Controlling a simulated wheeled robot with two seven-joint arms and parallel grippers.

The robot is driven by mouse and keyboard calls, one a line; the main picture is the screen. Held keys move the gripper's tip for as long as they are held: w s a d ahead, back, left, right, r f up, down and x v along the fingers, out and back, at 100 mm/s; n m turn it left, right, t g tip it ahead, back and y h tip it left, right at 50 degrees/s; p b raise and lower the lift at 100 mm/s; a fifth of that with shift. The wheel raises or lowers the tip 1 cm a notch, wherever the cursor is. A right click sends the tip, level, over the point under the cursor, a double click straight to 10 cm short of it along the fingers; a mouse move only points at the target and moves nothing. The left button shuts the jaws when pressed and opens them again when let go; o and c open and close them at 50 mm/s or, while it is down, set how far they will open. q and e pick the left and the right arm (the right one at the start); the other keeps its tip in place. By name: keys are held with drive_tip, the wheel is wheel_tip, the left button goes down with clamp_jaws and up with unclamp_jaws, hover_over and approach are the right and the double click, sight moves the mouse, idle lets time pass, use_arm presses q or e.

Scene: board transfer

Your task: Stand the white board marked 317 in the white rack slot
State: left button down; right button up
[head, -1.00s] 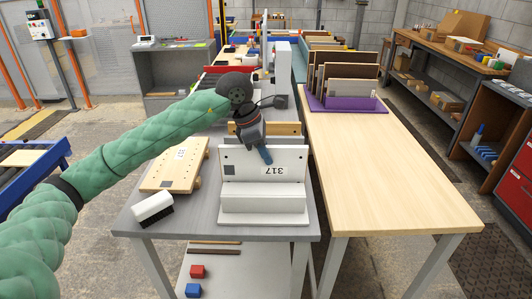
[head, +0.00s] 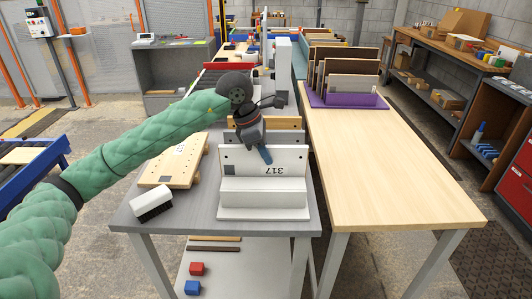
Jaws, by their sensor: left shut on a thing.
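The white board marked 317 (head: 240,158) stands upright on the grey table, its number upside down in the picture. Its lower part is hidden behind a white block-shaped holder with a flat base (head: 262,197). My left gripper (head: 265,155) reaches over the board's top edge from behind and is shut on it, with one blue-tipped finger on the near face. I cannot tell whether the board's lower edge is seated in a slot. My right gripper is not in view.
A wooden board (head: 172,163) and a white-and-black block (head: 152,204) lie at left on the grey table (head: 193,213). Wooden and grey uprights stand behind the white board. A purple rack (head: 344,101) holds several boards on the wooden table (head: 385,170), whose front is clear.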

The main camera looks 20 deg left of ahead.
use_arm(q)
drive_tip(key=c, duration=1.4)
unclamp_jaws()
drive_tip(key=shift+o, duration=0.4)
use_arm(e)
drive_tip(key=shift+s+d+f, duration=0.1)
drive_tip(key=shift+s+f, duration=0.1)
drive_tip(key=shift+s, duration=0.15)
use_arm(q)
drive_tip(key=b+v, duration=0.1)
drive_tip(key=v, duration=0.5)
drive_tip(key=shift+a+r, duration=0.15)
drive_tip(key=shift+r, duration=0.1)
drive_tip(key=shift+s+a+r, duration=0.15)
drive_tip(key=shift+a+r, duration=0.05)
drive_tip(key=shift+r, duration=0.4)
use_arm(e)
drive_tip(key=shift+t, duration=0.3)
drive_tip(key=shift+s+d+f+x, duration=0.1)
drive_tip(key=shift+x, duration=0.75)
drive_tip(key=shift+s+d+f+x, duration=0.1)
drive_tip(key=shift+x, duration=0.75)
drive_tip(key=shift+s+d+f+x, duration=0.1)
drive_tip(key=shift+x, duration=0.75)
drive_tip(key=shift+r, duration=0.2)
